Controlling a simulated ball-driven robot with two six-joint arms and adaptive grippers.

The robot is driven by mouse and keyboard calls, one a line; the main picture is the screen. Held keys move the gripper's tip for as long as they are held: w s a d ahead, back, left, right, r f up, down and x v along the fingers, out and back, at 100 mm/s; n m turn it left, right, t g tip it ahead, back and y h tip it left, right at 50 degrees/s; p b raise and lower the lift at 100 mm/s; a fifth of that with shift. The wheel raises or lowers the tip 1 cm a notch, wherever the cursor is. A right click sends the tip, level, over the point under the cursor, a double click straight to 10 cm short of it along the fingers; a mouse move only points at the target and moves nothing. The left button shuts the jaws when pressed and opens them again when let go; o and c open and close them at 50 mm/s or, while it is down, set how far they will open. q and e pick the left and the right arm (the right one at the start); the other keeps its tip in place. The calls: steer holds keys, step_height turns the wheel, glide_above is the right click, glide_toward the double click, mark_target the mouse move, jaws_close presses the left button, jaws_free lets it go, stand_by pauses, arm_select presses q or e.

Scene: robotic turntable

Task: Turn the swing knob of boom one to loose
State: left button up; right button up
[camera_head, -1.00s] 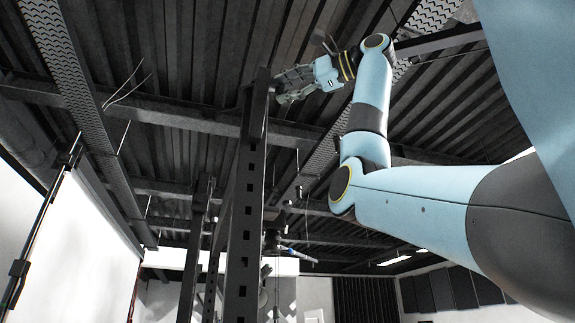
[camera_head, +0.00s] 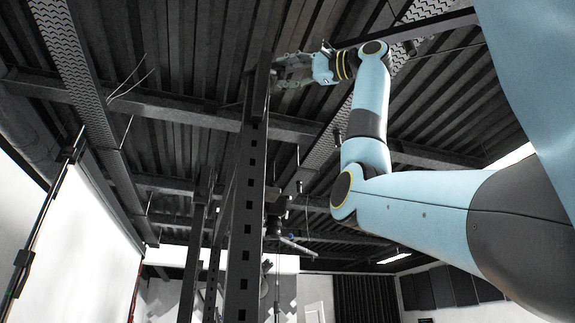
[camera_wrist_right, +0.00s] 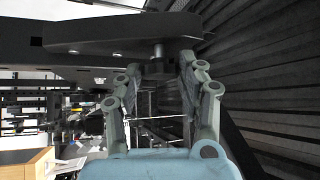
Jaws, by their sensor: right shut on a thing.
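In the right wrist view, a dark knob (camera_wrist_right: 159,69) sits at the lower end of a short metal shaft under a dark flat arm (camera_wrist_right: 110,36), which looks like the boom. My right gripper (camera_wrist_right: 166,72) has its grey jointed fingers on both sides of the knob and is shut on it. In the head view my right gripper (camera_head: 291,70) is high up, beside the top of a tall dark post. The knob cannot be made out there. I cannot read any loose or tight mark. My left gripper is in no view.
The tall perforated post (camera_head: 243,220) stands just left of my right gripper. Ceiling beams (camera_head: 180,112) run behind and above. A white panel (camera_head: 85,240) is at the left. A wooden box (camera_wrist_right: 25,163) shows far below in the right wrist view.

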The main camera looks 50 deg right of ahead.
steer(key=shift+w+d+f+n+g+y+p, duration=0.15)
steer(key=shift+n+g+y, duration=0.9)
steer(key=shift+n+y, duration=2.15)
steer(key=shift+w+d+f+n+g+y+p, duration=0.15)
steer(key=shift+n+g+y, duration=0.85)
steer(key=shift+n+y, duration=2.2)
steer(key=shift+w+d+f+n+g+y+p, duration=0.15)
steer(key=shift+n+g+y, duration=1.25)
steer(key=shift+n, duration=3.3)
steer(key=shift+w+a+n+y, duration=0.1)
steer(key=shift+n+y, duration=0.3)
steer(key=shift+y, duration=0.1)
steer(key=o, duration=1.1)
steer(key=shift+o, duration=0.2)
